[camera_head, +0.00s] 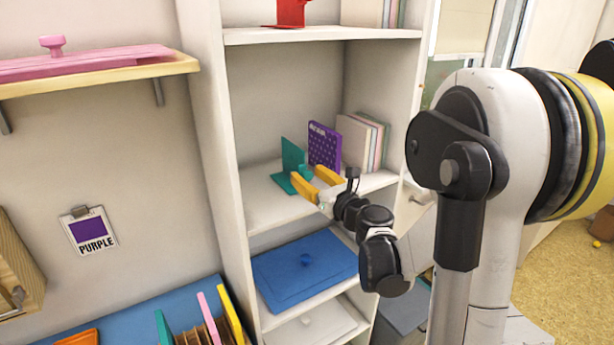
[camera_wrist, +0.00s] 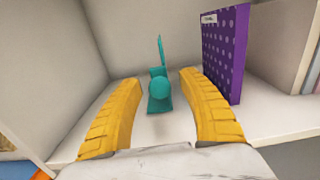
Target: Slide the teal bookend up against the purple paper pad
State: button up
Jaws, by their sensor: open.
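The teal bookend (camera_head: 292,156) stands upright on the middle shelf, its flat base reaching forward with a round knob on it. The wrist view shows the bookend's knob (camera_wrist: 160,88) between my fingers, touching neither as far as I can see. The purple paper pad (camera_head: 324,146), dotted with a white label, stands upright to the right of the bookend. A gap shows between the bookend and the pad (camera_wrist: 224,55) in the wrist view. My gripper (camera_head: 305,172) is open, its yellow fingers over the shelf on either side of the knob.
Several pale books (camera_head: 360,143) stand right of the pad. The shelf (camera_head: 262,205) is bare left of the bookend, up to the side wall. A blue lidded box (camera_head: 303,272) sits on the shelf below. A card reading PURPLE (camera_head: 89,231) hangs on the left wall.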

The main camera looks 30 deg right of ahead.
jog(key=shift+w, duration=0.2)
jog(key=shift+c, duration=0.4)
jog(key=shift+a, duration=0.1)
grip_shut()
jog(key=d, duration=0.4)
jog(key=d+b, duration=0.1)
jog(key=d, duration=0.9)
jog(key=shift+w+b, duration=0.25)
jog(key=shift+b, duration=0.1)
jog(key=shift+o, duration=0.4)
grip_release()
jog(key=shift+s, duration=0.15)
